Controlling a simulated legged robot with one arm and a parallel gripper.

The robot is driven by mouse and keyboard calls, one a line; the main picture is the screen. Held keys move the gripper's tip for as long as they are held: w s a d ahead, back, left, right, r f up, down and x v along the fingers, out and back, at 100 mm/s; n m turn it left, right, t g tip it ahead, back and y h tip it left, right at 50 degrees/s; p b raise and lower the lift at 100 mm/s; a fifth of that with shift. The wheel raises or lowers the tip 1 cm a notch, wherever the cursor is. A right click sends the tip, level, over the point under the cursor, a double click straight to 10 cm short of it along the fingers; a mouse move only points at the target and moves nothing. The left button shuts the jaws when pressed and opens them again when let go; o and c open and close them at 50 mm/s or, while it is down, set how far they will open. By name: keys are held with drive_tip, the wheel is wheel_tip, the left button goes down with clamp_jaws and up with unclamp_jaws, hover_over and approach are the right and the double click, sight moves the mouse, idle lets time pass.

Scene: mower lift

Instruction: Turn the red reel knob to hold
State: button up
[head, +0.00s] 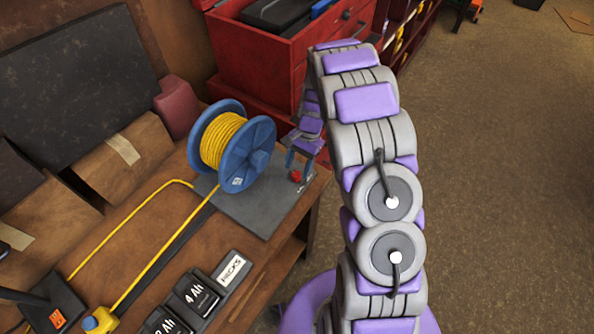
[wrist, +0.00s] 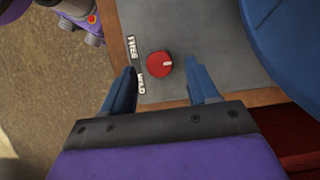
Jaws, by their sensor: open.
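The red knob (wrist: 160,64) sits on a dark grey plate (wrist: 205,32) in the wrist view, with a short white mark on its right side. White labels reading FREE (wrist: 132,47) and HOLD (wrist: 141,84) stand left of it; the mark faces away from both. My gripper (wrist: 160,67) is open, its blue fingertips to either side of the knob in the picture. I cannot tell whether they reach down beside it or touch it. In the head view my gripper (head: 302,160) is just above the red knob (head: 296,176), at the plate's right corner.
A blue reel (head: 247,155) of yellow rope (head: 222,140) stands on the plate, close left of my gripper. The rope runs over the wooden bench (head: 150,230). Battery packs (head: 190,300) sit in front. A red tool chest (head: 265,60) stands behind. Open floor lies to the right.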

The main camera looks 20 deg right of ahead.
drive_tip(key=shift+x, duration=1.15)
drive_tip(key=shift+c, duration=0.3)
drive_tip(key=c, duration=1)
drive_tip(key=shift+o, duration=0.2)
